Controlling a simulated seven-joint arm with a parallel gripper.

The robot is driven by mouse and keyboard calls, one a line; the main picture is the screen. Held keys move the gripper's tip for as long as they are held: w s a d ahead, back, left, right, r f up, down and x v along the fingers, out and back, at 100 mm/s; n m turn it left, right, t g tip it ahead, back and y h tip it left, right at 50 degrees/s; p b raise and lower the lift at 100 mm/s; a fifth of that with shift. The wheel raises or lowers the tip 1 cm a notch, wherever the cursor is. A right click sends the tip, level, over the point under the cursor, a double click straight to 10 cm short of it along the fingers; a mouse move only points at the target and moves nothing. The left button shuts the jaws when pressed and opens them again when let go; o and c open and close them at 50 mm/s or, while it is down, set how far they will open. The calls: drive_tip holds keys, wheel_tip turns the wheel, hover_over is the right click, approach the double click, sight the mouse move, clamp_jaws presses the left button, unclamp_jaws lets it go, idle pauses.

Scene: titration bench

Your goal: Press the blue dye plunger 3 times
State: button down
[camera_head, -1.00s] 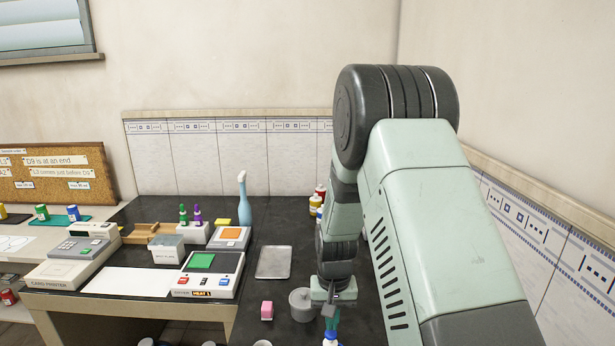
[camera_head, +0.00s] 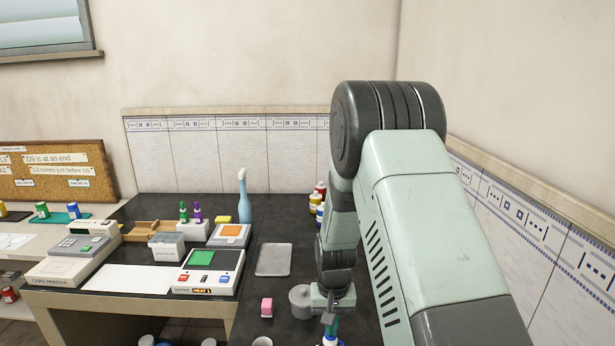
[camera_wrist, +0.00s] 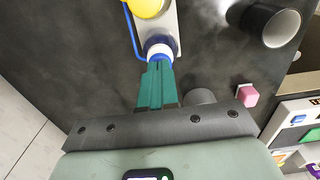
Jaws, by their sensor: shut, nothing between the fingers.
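The blue dye plunger (camera_wrist: 160,48) shows in the wrist view as a white top with a blue collar, just past my fingertips. In the head view, only its blue and white upper part (camera_head: 330,341) shows at the bottom edge. My gripper (camera_wrist: 157,66) has teal fingers shut together with nothing between them. The fingertips overlap the plunger top in the wrist view; I cannot tell whether they touch or press it. In the head view, my gripper (camera_head: 331,327) is right above the plunger.
A yellow-topped item (camera_wrist: 147,6) stands beyond the plunger on a pale strip. Bare dark bench surrounds the tray.

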idle(0.3)
drive_tip(key=shift+r, duration=1.4)
drive_tip(key=shift+f, duration=0.15)
drive_tip(key=shift+f, duration=1.3)
drive_tip(key=shift+r, duration=1.45)
drive_tip(key=shift+f, duration=0.1)
